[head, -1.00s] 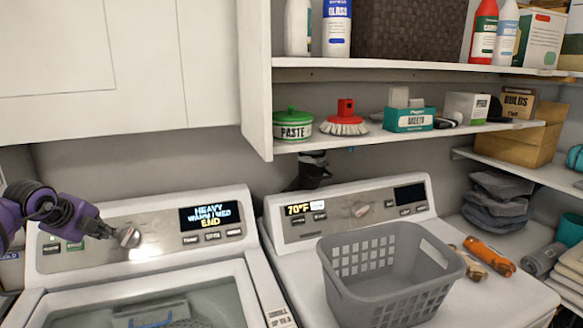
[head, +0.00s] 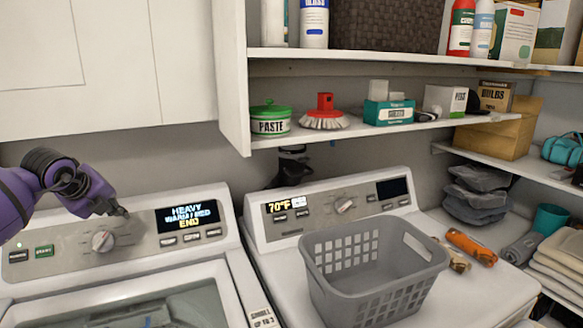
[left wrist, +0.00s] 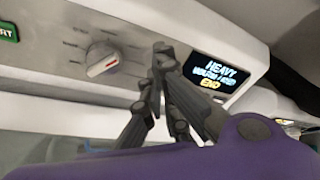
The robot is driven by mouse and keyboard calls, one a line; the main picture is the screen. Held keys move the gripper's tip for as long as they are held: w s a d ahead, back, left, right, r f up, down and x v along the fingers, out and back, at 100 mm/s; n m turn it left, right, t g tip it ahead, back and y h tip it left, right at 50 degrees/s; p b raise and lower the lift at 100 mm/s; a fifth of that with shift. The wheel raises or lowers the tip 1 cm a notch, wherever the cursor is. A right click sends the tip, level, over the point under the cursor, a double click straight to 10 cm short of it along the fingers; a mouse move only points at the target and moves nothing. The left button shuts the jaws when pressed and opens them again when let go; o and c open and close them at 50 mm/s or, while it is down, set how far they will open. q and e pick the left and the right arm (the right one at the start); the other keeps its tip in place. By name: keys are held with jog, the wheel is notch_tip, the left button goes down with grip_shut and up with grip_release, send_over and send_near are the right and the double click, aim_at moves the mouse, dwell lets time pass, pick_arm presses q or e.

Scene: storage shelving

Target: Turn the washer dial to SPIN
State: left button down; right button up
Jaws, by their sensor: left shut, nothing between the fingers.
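The washer dial (head: 102,241) is a silver knob on the control panel of the left machine, the washer (head: 60,262). The washer display (head: 188,216) reads "HEAVY", a blurred middle line, and "END". My left gripper (head: 122,213) is shut and empty, above and right of the dial and apart from it. In the left wrist view its dark fingers (left wrist: 163,52) lie between dial and display. My right gripper is not in view.
A second machine (head: 300,215) stands to the right, with a grey basket (head: 335,292) on its top. A shelf (head: 370,131) with a paste tub (head: 270,122), brush and boxes hangs above. White cabinets (head: 110,65) are above the washer.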

aim_at(111, 233)
pick_arm(q)
jog(key=shift+w+a+f+m+g+y+b, duration=0.3)
jog(key=shift+a+f+m+g+y+b, duration=0.55)
jog(key=shift+m, duration=1.05)
jog(key=shift+w+a+f+m+g+y+b, duration=0.2)
jog(key=shift+w+a+f+m+b, duration=0.25)
jog(key=shift+f+m, duration=1.1)
jog(key=shift+w+a+f+m+g+y+b, duration=0.2)
jog(key=shift+a+f+m+g+y+b, duration=0.35)
jog(key=shift+m, duration=1.7)
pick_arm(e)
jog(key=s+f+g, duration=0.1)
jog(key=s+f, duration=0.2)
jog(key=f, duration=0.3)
pick_arm(q)
jog(key=shift+s+f, duration=0.3)
jog(key=shift+f, duration=0.1)
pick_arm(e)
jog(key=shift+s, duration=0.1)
pick_arm(q)
jog(key=shift+a+r, duration=0.15)
jog(key=shift+a, duration=0.2)
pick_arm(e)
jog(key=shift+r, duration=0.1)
